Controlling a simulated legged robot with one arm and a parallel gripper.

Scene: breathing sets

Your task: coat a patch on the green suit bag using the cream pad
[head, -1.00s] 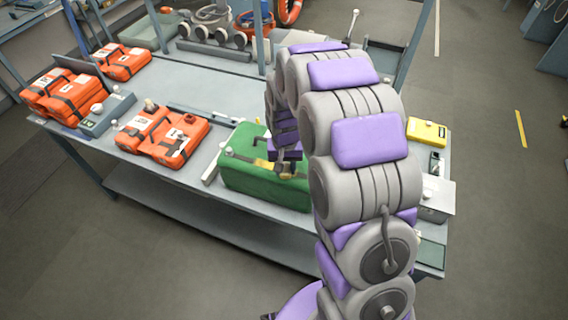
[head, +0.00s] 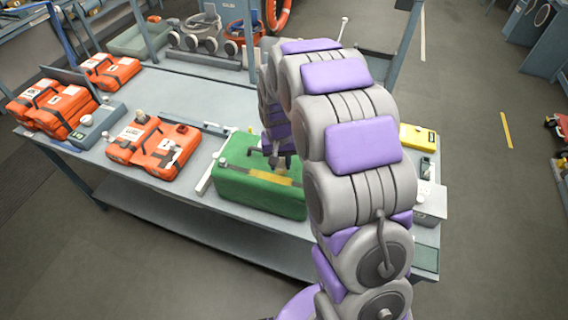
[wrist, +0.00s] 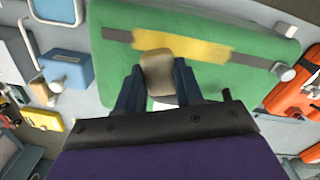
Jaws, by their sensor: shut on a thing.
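The green suit bag (head: 240,191) lies on the bench; it also fills the top of the wrist view (wrist: 225,75). A dark strip crosses its upper face, with an uneven yellow patch (wrist: 190,42) over its middle. This patch also shows in the head view (head: 289,180). My gripper (wrist: 158,84) is shut on the cream pad (wrist: 157,68), which sticks out between the fingers. The pad's tip overlaps the lower edge of the yellow patch in the wrist view; whether it touches the bag I cannot tell. In the head view my arm partly hides my gripper (head: 281,162) over the bag.
Orange cases (head: 153,147) stand left of the bag, with more (head: 52,105) at the far left. A yellow case (head: 418,138) and a grey box (head: 430,203) are on the right. Bare bench top (head: 200,95) lies behind the bag. Upright posts rise at the back.

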